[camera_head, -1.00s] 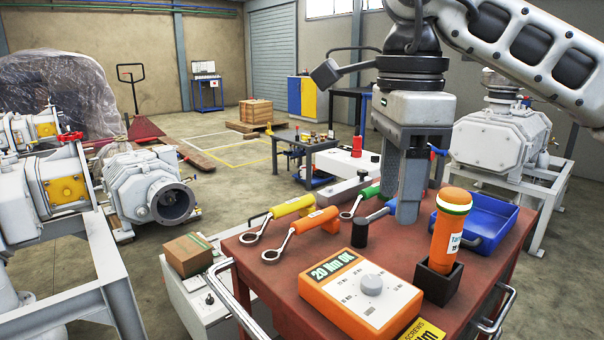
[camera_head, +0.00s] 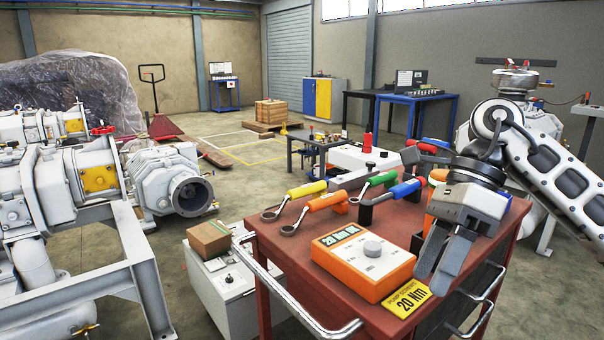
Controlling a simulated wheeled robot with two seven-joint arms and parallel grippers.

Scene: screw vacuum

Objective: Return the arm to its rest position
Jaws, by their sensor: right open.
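My right gripper (camera_head: 440,262) hangs over the front right part of the red cart (camera_head: 287,277), pointing down and a little to the left. Its two grey fingers are apart with nothing seen between them. Its arm comes in from the right. My left gripper is not in view.
Grey pump machinery (camera_head: 75,190) stands at left. Open floor lies behind.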

